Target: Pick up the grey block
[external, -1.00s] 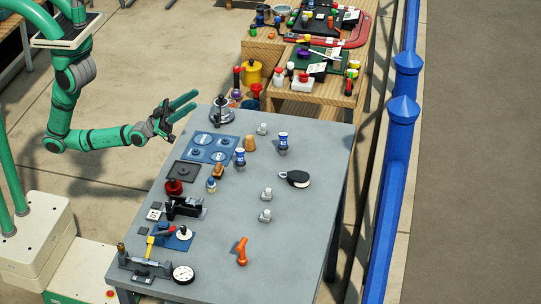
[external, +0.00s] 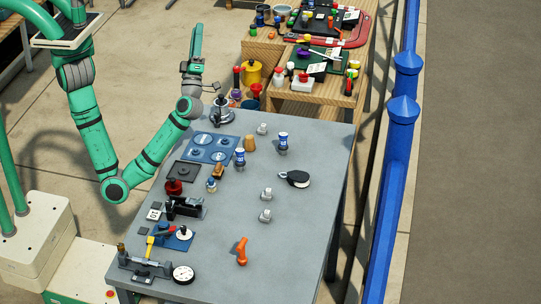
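Which item is the grey block is not certain at this size. Small light grey pieces stand on the grey table (external: 300,240): one near the far edge (external: 262,129), one right of the middle (external: 266,194) and one just in front of that (external: 265,216). A dark pulley-like piece with a pale face and a small eye (external: 297,179) lies to their right. My gripper (external: 196,42) is raised beyond the table's far left corner, fingers pointing up, away from all of these. Its fingers overlap in this view, so their gap is hidden. I see nothing held.
A blue plate with round fittings (external: 210,148), a red-topped knob (external: 174,187), a black fitting (external: 184,208) and a dial (external: 183,274) line the table's left side. An orange handle (external: 241,251) lies near the front. Cluttered wooden tables (external: 315,97) stand behind.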

